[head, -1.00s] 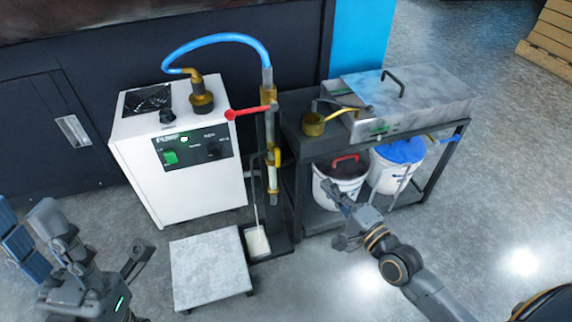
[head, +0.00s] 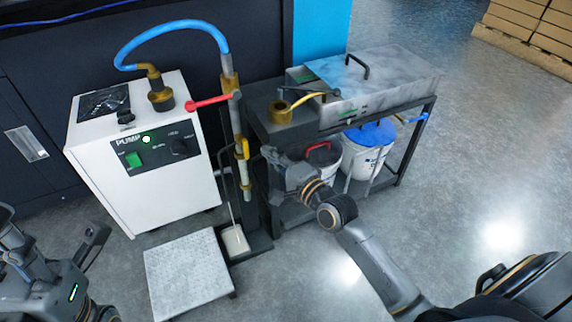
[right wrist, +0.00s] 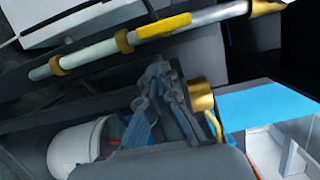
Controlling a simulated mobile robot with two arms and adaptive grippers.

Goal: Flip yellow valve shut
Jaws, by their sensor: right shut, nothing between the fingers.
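The yellow valve handle (head: 245,149) is on the upright pipe beside the white pump, below the red lever (head: 208,102). In the right wrist view, the yellow handle (right wrist: 165,26) lies roughly along the pipe (right wrist: 90,51). My right gripper (head: 272,158) is just right of the handle, its fingers toward the pipe. In the right wrist view its shut, empty fingers (right wrist: 158,72) point at the pipe, with a visible gap to the handle. My left gripper (head: 60,262) is at the lower left, away from the valve; its fingertips are not clear.
The white pump (head: 150,190) stands left of the pipe. A dark cart (head: 425,112) with a metal box (head: 400,85), a brass cup (head: 280,112) and buckets, one blue-lidded (head: 372,133), stands right. A grey platform (head: 190,272) is in front.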

